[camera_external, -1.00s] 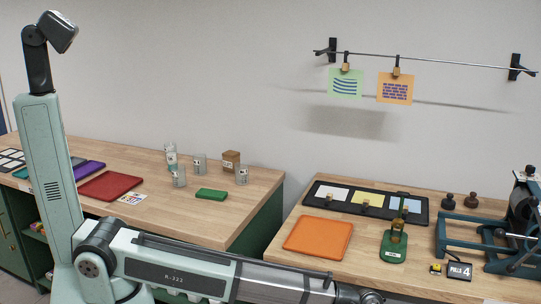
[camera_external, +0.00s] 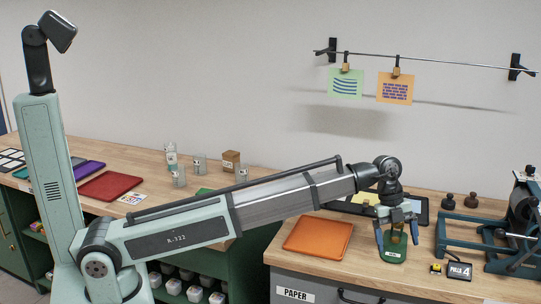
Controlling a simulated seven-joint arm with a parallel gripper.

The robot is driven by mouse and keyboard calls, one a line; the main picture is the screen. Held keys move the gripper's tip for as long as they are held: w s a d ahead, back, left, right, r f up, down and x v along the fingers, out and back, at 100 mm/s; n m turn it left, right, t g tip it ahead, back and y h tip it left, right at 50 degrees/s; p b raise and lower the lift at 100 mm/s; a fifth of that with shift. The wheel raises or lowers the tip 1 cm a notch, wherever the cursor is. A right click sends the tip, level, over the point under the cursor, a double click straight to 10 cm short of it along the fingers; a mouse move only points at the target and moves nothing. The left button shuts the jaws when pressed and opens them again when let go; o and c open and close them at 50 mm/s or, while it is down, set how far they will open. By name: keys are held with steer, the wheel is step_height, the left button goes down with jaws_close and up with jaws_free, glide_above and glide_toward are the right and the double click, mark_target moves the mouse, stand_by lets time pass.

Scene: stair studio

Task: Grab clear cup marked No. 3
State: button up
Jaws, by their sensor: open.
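Several clear cups stand on the left wooden table near the wall: a taller clear one (camera_external: 171,160), one beside it (camera_external: 200,165), one in front (camera_external: 179,177), and one at the right (camera_external: 242,175) beside a brown box. Their markings are too small to read, so I cannot tell which is No. 3. My gripper (camera_external: 397,240) is over the right table, far from the cups. It points down with its fingers apart, on either side of the brass upright of a green-based device (camera_external: 393,257). I cannot tell whether they touch it.
A brown box (camera_external: 231,160) stands among the cups; a green block (camera_external: 204,191) is partly hidden by my arm. Red (camera_external: 110,186) and orange (camera_external: 317,238) trays lie on the tables. A green machine (camera_external: 490,240) is right of my gripper.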

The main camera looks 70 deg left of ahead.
steer(key=w+a+r+n+y, duration=0.2)
steer(key=a+n, duration=0.9)
steer(key=a, duration=3.1)
steer(key=n+y, duration=0.2)
steer(key=n, duration=1)
glide_toward(242, 174)
steer(key=w+a+r, duration=0.1)
steer(key=a+r, duration=0.1)
steer(key=a, duration=0.1)
steer(key=shift+g, duration=0.4)
steer(key=f, duration=1.3)
steer(key=shift+w+f, duration=0.1)
steer(key=shift+w, duration=0.15)
steer(key=shift+c, duration=0.3)
steer(key=c, duration=1)
steer(key=shift+c, duration=0.2)
